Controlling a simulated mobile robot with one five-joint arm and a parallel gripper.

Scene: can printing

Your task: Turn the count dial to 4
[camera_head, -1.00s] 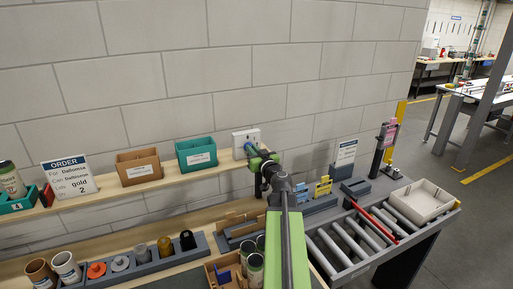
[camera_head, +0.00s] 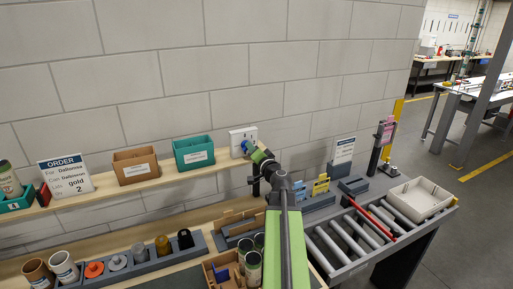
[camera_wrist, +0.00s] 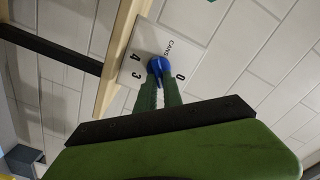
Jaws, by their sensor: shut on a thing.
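The count dial is a blue knob (camera_wrist: 158,65) on a white plate (camera_wrist: 138,55) marked CANS, with 0, 3 and 4 readable in the wrist view. In the head view the plate (camera_head: 236,136) is on the wall above the back shelf's right end. My gripper (camera_wrist: 159,88) is shut on the blue knob, its green fingers on either side of the knob's lower part. The knob's tapered end points down between the fingers, in the gap between 0 and 3. The exact mark it points at is hard to tell. The other numbers are hidden or out of view.
Brown (camera_head: 135,166) and teal (camera_head: 193,153) bins stand on the shelf left of the dial. Cups and coloured pieces sit in a grey rack (camera_head: 141,263) below. A roller conveyor (camera_head: 345,240) with a pale tray is at right.

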